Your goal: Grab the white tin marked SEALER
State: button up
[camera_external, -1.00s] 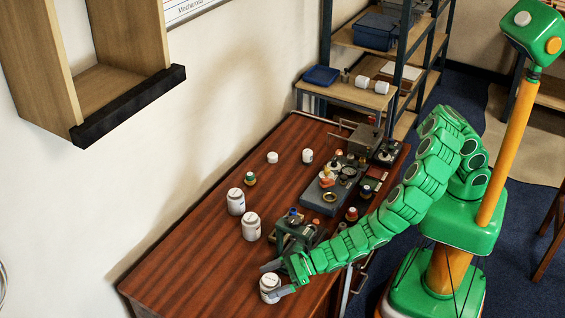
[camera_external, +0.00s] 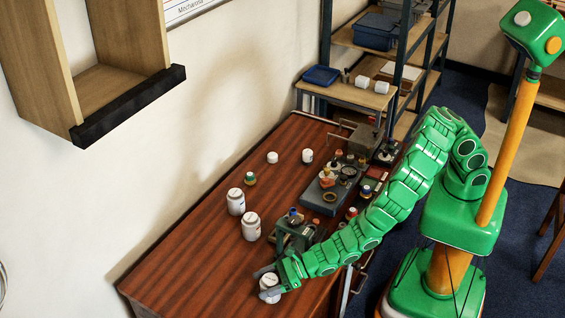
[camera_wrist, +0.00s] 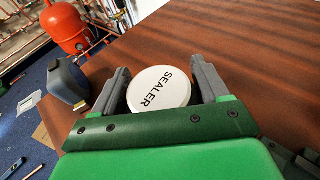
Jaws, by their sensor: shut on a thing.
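The white tin marked SEALER (camera_wrist: 158,90) is between the two grey fingers of my gripper (camera_wrist: 160,85) in the wrist view, with its lettered lid facing the camera. In the external view the same white tin (camera_external: 269,282) is at the near end of the brown table, and my gripper (camera_external: 270,279) is shut on it. The fingers sit on either side of the tin. Its lower part is mostly hidden, and I cannot tell whether it still touches the table.
Two similar white tins (camera_external: 251,226) (camera_external: 236,201) stand farther back on the table (camera_external: 190,255). A dark vise-like tool (camera_external: 294,232) is close beside my arm. Smaller white containers (camera_external: 308,155) stand beyond. The table's left part is clear.

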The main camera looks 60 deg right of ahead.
aim_at(265, 275)
jog(key=c, duration=0.3)
jog(key=shift+r, duration=1.6)
jog(key=shift+s+d+r, duration=0.15)
jog(key=shift+s+r, duration=0.05)
jog(key=shift+s+d+r, duration=1.35)
jog(key=shift+d+r, duration=0.2)
jog(key=shift+d, duration=0.25)
jog(key=shift+s+d+r, duration=1.35)
jog(key=shift+d+r, duration=0.25)
jog(key=shift+d, duration=0.15)
jog(key=shift+s+d+r, duration=1.35)
jog(key=shift+d+r, duration=0.2)
jog(key=shift+d, duration=0.25)
